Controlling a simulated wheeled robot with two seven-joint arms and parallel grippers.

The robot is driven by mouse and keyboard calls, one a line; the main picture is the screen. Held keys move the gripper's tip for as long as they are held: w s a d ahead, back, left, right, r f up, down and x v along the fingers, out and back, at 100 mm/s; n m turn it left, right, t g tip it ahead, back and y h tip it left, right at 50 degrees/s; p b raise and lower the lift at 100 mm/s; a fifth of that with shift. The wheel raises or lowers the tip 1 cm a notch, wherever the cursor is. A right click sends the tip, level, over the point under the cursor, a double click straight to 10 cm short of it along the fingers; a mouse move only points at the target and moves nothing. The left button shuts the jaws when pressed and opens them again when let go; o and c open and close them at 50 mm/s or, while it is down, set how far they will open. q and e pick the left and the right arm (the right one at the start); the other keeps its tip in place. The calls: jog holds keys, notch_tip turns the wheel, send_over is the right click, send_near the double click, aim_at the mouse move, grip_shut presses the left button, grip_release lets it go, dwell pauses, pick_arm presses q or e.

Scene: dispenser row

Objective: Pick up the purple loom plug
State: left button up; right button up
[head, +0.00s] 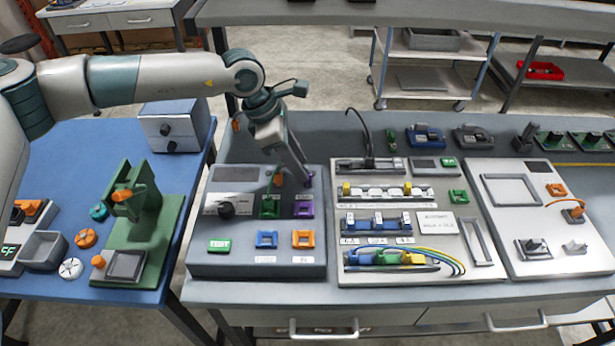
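A purple piece (304,209), which looks like the purple loom plug, is on the grey panel box (255,270) on the middle bench, beside a green piece (269,206). My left gripper (300,178) comes down from above, with its fingers pointing at the panel just above and behind the purple piece. The fingers overlap in this view, so their opening and any contact with the purple piece are unclear. My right gripper is not in view.
A blue socket (266,240) and an orange socket (303,239) sit in front of the purple piece. A dark knob (226,209) stands to the left. A white board (418,277) with plugs and cables is close on the right. A green fixture (135,205) stands on the blue table.

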aim_at(308, 173)
pick_arm(q)
jog(key=shift+d+f+p, duration=0.4)
jog(key=shift+f+p, duration=0.05)
jog(key=shift+p, duration=0.2)
jog(key=p+x, duration=0.1)
jog(key=x, duration=0.1)
jog(key=shift+w+d+f+p, duration=0.1)
jog(key=shift+d+f+p, duration=0.1)
jog(key=shift+f+p, duration=0.15)
jog(key=shift+d+f, duration=0.1)
jog(key=shift+f, duration=0.35)
grip_shut()
